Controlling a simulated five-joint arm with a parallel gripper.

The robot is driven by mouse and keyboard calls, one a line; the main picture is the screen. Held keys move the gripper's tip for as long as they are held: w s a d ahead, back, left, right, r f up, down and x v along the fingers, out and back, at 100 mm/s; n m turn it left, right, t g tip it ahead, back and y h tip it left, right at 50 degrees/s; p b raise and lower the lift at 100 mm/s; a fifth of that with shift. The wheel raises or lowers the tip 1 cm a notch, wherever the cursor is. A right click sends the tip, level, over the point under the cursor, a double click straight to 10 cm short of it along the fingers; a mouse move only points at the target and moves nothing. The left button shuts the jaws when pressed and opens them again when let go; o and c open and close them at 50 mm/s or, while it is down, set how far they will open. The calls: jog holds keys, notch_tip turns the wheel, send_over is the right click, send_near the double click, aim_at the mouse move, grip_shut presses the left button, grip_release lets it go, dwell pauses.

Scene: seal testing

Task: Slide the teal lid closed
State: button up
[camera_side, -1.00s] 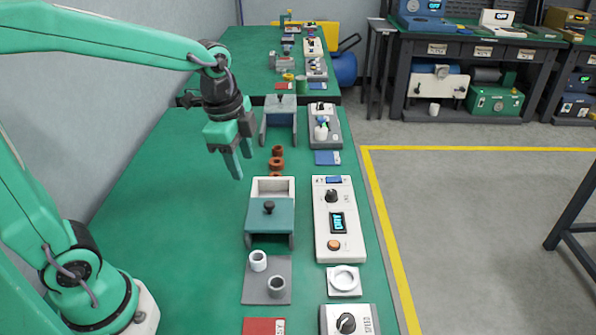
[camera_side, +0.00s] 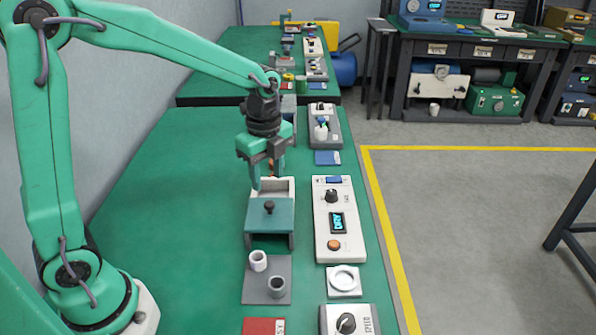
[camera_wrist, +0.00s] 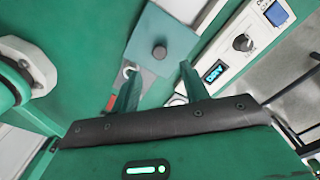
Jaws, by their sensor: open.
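The teal lid (camera_side: 270,215) with a dark round knob (camera_side: 269,207) covers the near part of a white box (camera_side: 282,185), whose far part is uncovered. In the wrist view the lid (camera_wrist: 170,30) and its knob (camera_wrist: 159,52) lie just beyond my fingers. My gripper (camera_side: 266,182) is open, pointing down above the far, uncovered part of the box, behind the knob. The wrist view also shows my two spread fingers (camera_wrist: 162,80), with nothing between them. My fingers hide part of the box's opening.
A white control panel (camera_side: 334,218) with a lit display reading DRY stands right of the box. A grey plate (camera_side: 266,290) with a white cup (camera_side: 258,261) and a grey cup (camera_side: 277,286) lies in front. The green bench left of the box is clear.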

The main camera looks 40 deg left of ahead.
aim_at(269, 203)
jog(key=shift+f, duration=3.55)
grip_shut()
